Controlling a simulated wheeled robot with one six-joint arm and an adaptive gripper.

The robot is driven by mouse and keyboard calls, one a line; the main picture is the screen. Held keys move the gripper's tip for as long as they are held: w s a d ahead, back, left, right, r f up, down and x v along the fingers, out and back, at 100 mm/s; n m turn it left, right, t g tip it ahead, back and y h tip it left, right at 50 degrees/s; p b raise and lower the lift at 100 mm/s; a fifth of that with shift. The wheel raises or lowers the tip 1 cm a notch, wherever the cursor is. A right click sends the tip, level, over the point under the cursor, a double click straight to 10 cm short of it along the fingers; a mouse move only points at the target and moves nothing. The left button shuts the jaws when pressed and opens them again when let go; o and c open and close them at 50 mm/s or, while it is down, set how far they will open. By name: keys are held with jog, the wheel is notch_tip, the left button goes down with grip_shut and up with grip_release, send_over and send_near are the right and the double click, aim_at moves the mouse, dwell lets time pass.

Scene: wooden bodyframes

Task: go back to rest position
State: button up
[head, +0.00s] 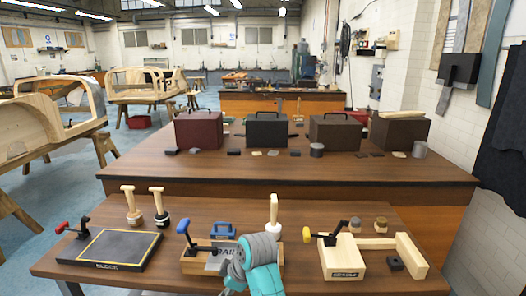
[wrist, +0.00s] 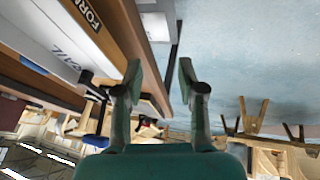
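My gripper (wrist: 160,72) shows in the wrist view with its two dark green fingers apart and nothing between them. Blue floor and the side of a wooden table edge lie beyond the fingertips. In the head view my teal and grey arm (head: 262,268) rises at the bottom centre, in front of the near table (head: 190,210). It partly covers a wooden fixture (head: 195,266) with a label plate. I cannot make out the fingers in the head view.
A black board (head: 108,250) with a red-handled clamp lies at left. A wooden block fixture (head: 342,262) with a yellow-handled clamp stands at right. Wooden-handled tools (head: 160,205) stand behind. Several cases (head: 267,130) sit on the far table. Wooden bodyframes (head: 140,85) stand at left on open floor.

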jog(key=s+d+f+m+t, duration=0.2)
jog(key=s+d+f+m, duration=0.1)
jog(key=s+d+f, duration=0.55)
jog(key=s+d+f+m+t, duration=0.2)
jog(key=s+d+f+m, duration=0.25)
jog(key=f, duration=0.65)
jog(key=s+d+f+m+t+h, duration=0.2)
jog(key=s+d, duration=0.4)
jog(key=s, duration=0.4)
jog(key=s+d+r+m+t+h, duration=0.1)
jog(key=s+d+r+m+t, duration=0.15)
jog(key=s, duration=0.55)
jog(key=s+d+r+m+t, duration=0.1)
jog(key=s+d+r, duration=0.25)
jog(key=s, duration=0.55)
jog(key=s+d+r+m+t+h, duration=0.1)
jog(key=s+d+r+m+t, duration=0.1)
jog(key=s+r, duration=0.9)
notch_tip(320, 180, up, 2)
jog(key=shift+s+d+r+m+h, duration=0.1)
jog(key=shift+s+d+m+h, duration=0.25)
jog(key=shift+d+m, duration=0.35)
